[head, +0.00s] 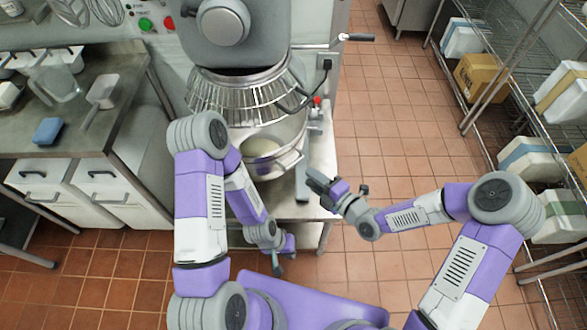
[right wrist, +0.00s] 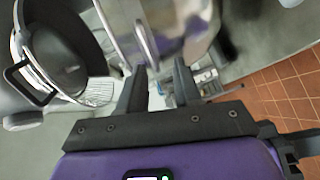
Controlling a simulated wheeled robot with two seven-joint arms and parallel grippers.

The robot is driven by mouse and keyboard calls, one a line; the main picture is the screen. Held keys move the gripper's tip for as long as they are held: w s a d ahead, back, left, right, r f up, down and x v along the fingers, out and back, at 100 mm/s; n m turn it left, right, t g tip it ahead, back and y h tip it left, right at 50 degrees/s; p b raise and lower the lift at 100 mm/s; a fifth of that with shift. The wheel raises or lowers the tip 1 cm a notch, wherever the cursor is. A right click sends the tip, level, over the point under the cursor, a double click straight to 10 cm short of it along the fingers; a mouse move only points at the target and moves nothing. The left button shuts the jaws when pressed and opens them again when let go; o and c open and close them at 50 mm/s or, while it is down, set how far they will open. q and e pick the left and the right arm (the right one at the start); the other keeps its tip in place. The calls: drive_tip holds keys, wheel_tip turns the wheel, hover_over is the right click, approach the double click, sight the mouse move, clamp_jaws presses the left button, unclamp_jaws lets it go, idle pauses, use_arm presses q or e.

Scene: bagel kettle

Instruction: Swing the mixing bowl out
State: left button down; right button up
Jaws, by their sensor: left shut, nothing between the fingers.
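The steel mixing bowl (head: 290,132) sits under the mixer head (head: 225,30), below its wire guard (head: 235,98). Pale dough (head: 262,147) shows inside. My left forearm covers part of the bowl's left side. My left gripper (head: 278,264) is low in front of the mixer, shut and empty, apart from the bowl. My right gripper (head: 318,184) is just right of and in front of the bowl. In the right wrist view its fingers (right wrist: 160,85) are apart with nothing clearly between them. A shiny metal surface with a handle lies beyond them, perhaps the bowl.
A lever (head: 355,37) sticks out right of the mixer. Wire shelves with boxes (head: 480,75) stand at right. The tiled floor between is clear.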

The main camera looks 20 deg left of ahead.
sight(293, 163)
drive_tip(key=shift+n+y, duration=0.5)
drive_tip(key=shift+n, duration=0.4)
drive_tip(key=x, duration=0.5)
drive_tip(key=r+b+x, duration=0.1)
drive_tip(key=x, duration=0.2)
drive_tip(key=shift+a, duration=0.15)
clamp_jaws()
